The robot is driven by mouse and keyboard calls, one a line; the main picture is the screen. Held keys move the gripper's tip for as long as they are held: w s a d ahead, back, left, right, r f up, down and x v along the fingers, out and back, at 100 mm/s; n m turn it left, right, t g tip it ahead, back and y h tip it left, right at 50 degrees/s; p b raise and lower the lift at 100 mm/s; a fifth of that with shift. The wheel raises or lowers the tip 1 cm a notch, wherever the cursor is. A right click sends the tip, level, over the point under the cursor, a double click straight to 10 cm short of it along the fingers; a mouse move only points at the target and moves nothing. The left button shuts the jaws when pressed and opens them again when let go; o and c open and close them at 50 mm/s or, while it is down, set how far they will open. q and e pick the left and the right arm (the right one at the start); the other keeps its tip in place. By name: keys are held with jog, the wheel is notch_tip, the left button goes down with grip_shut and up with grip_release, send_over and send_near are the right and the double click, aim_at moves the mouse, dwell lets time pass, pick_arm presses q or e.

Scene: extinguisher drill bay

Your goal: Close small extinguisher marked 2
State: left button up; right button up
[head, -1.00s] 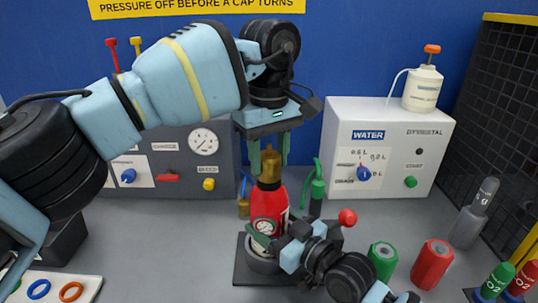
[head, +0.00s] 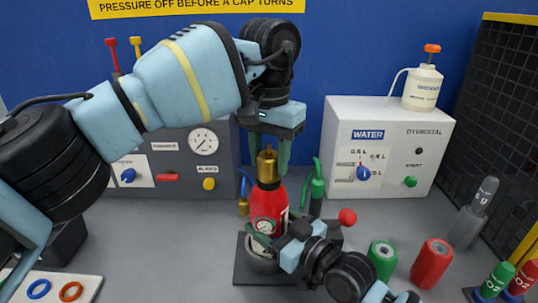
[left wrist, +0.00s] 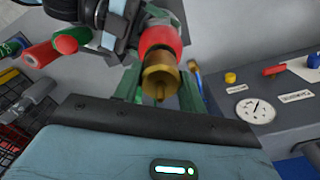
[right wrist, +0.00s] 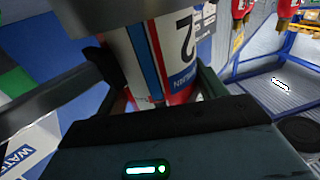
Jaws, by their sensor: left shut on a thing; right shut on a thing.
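The small red extinguisher (head: 266,203) stands upright in a round grey holder on a dark base plate (head: 250,275). A gauge shows on its front. Its white label with a black 2 shows in the right wrist view (right wrist: 187,40). A brass cap (head: 267,165) sits on its top; it also shows in the left wrist view (left wrist: 160,80). My left gripper (head: 270,150) reaches down from above, shut on the brass cap with a finger on each side. My right gripper (head: 268,240) is shut on the lower extinguisher body; its fingers are partly hidden.
A red-knobbed lever (head: 347,217) stands right of the holder. A grey pressure panel (head: 185,165) and white water box (head: 390,150) stand behind. A tray with coloured rings (head: 85,290) is front left.

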pick_arm(q)
jog(key=shift+w, duration=0.1)
jog(key=o, duration=1.1)
jog(key=shift+r, duration=0.1)
jog(key=shift+r, duration=2.15)
jog(key=shift+c, duration=0.4)
